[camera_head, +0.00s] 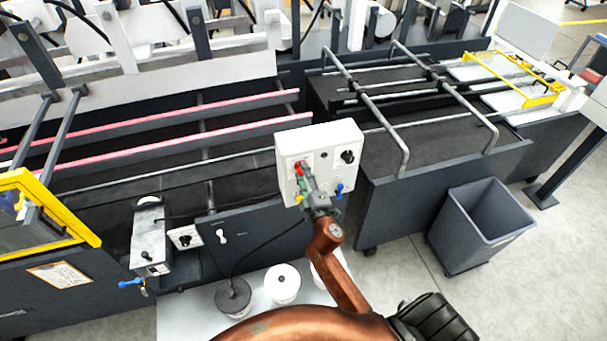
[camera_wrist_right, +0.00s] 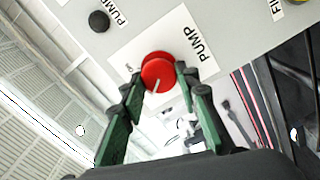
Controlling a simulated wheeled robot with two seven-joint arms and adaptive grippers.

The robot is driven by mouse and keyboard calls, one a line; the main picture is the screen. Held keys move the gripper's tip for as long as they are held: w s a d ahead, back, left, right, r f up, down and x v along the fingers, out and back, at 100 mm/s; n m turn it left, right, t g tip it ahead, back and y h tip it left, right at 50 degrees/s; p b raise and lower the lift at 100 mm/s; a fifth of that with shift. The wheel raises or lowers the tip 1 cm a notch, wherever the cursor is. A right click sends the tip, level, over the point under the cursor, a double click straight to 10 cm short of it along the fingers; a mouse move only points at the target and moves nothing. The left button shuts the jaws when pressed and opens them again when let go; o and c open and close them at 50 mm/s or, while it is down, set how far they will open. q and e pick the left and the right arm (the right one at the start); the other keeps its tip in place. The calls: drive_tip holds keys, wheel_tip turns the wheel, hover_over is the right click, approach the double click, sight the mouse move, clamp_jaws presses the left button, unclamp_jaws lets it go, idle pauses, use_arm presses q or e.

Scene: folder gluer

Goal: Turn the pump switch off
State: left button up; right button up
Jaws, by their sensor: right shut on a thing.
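The white control box (camera_head: 320,148) stands in the middle of the head view, on the machine's front. Its red round switch (camera_head: 299,168) is at the left of the box face, partly covered by my right gripper (camera_head: 309,180). In the right wrist view the red switch (camera_wrist_right: 158,72) sits on a white plate labelled PUMP (camera_wrist_right: 199,42). The green-padded fingers of my right gripper (camera_wrist_right: 162,88) reach up on both sides of the switch and are shut on it. A pale line marks the switch's face. My left gripper is not in view.
A black knob (camera_head: 347,156) and a blue handle (camera_head: 339,189) sit on the same box, right of my gripper. White tubs (camera_head: 282,284) stand below. A grey bin (camera_head: 482,226) stands on the floor at the right, with clear floor before it.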

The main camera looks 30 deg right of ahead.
idle(0.3)
drive_tip(key=o, duration=1.1)
drive_tip(key=v, duration=1.2)
drive_tip(key=shift+s, duration=0.1)
drive_tip(key=shift+f, duration=0.1)
